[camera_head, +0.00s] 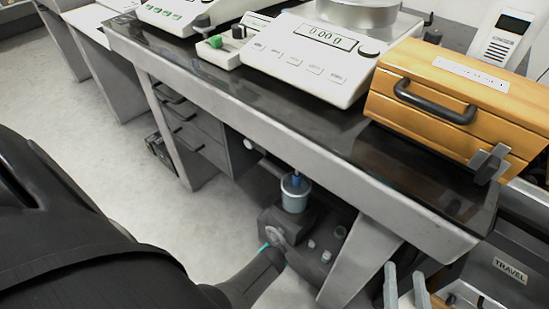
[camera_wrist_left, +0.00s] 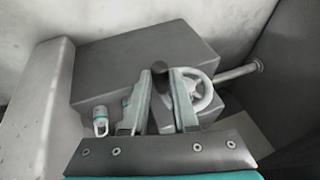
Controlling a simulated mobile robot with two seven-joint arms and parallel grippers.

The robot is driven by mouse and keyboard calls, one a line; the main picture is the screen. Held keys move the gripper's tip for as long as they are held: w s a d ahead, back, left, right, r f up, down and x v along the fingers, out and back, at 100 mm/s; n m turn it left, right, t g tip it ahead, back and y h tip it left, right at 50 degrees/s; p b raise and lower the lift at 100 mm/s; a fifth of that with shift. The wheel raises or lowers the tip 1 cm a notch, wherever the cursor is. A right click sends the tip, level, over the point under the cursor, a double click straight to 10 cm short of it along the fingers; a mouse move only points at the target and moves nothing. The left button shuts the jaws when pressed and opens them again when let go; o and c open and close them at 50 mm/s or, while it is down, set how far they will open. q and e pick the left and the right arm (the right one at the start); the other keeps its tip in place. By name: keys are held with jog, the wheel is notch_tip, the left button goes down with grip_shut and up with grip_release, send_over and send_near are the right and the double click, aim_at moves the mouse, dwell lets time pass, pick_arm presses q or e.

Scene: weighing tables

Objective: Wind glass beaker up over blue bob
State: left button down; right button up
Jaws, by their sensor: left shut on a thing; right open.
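The glass beaker (camera_head: 295,198) stands upright on a dark grey stand (camera_head: 318,218) under the weighing table and seems to hold liquid. The blue bob (camera_head: 296,181) hangs on a line at the beaker's mouth; its lower end seems to be inside the rim, though I cannot tell how deep. In the left wrist view, a handwheel (camera_wrist_left: 207,92) sits on the stand's side. My left gripper (camera_wrist_left: 161,80) is shut on its dark crank knob (camera_wrist_left: 160,68). My right gripper (camera_head: 405,284) is open and empty at the bottom right of the head view.
The weighing table (camera_head: 250,117) overhangs the stand, with its leg (camera_head: 360,258) close on the right. A balance (camera_head: 310,62) and wooden case (camera_head: 455,105) stand on top. A case marked TRAVEL (camera_head: 508,270) is at the lower right. Open floor (camera_head: 90,150) lies left.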

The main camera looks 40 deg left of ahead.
pick_arm(q)
jog(key=shift+f+y+b, duration=0.1)
jog(key=shift+y+b, duration=0.2)
pick_arm(e)
jog(key=shift+s+a+r+t, duration=0.35)
jog(key=shift+r+t, duration=0.2)
jog(key=shift+t, duration=0.35)
pick_arm(q)
jog(key=c, duration=0.7)
grip_release()
pick_arm(e)
jog(key=shift+d, duration=0.1)
